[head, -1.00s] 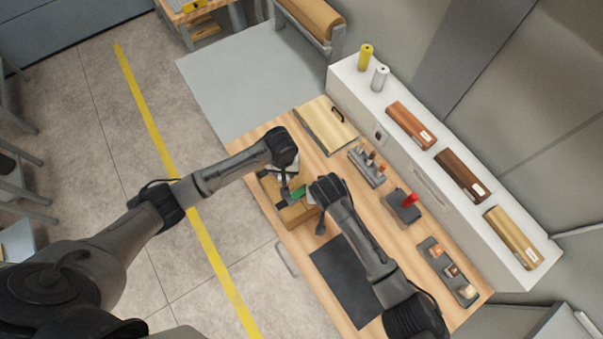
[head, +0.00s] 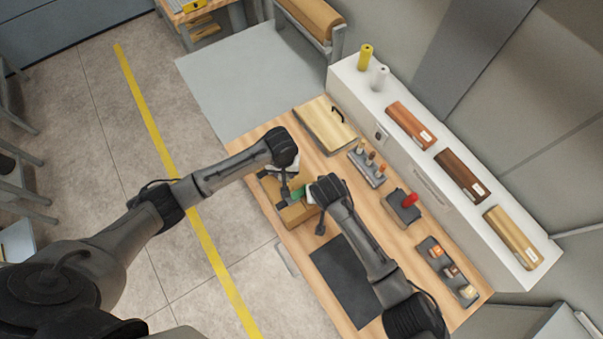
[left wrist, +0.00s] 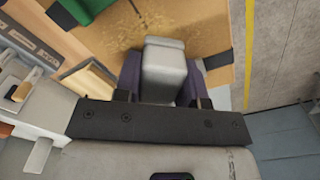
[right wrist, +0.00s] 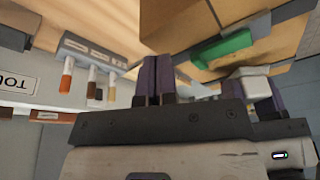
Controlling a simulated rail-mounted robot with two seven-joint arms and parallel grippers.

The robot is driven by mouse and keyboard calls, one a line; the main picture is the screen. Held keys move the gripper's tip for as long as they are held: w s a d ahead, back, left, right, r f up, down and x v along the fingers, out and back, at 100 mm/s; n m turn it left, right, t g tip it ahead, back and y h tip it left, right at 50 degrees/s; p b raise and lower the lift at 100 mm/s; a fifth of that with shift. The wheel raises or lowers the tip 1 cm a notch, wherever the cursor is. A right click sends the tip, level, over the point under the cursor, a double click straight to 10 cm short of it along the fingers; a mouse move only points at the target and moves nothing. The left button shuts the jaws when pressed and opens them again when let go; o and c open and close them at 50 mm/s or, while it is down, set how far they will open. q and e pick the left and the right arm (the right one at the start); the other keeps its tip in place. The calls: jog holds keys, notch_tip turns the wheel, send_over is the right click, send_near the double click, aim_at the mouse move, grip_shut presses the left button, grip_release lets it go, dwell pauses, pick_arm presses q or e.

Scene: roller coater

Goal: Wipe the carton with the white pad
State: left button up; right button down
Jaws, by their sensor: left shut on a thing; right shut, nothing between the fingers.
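The brown carton (head: 298,213) stands on the wooden bench, partly hidden by my arms in the head view. It also shows in the left wrist view (left wrist: 120,38), with a green patch (left wrist: 88,8) near the top. My left gripper (left wrist: 163,85) is shut on the white pad (left wrist: 164,70), and the carton's brown surface shows just beyond it. I cannot tell whether the pad touches the carton. My right gripper (right wrist: 155,72) is shut and empty beside the carton, whose brown side (right wrist: 180,22) and green patch (right wrist: 222,48) show in the right wrist view.
A dark mat (head: 345,277) lies at the bench's near end. A wooden board with a handle (head: 325,125), a rack of small rollers (head: 367,167) and a grey block with a red knob (head: 403,208) stand farther back. A white shelf (head: 440,135) runs along the wall.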

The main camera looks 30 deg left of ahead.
pick_arm(q)
jog(key=shift+f+b, duration=0.5)
jog(key=shift+b, duration=0.05)
pick_arm(e)
jog(key=shift+f, duration=1.05)
pick_arm(q)
jog(key=shift+r, duration=0.1)
pick_arm(e)
jog(key=shift+r, duration=0.1)
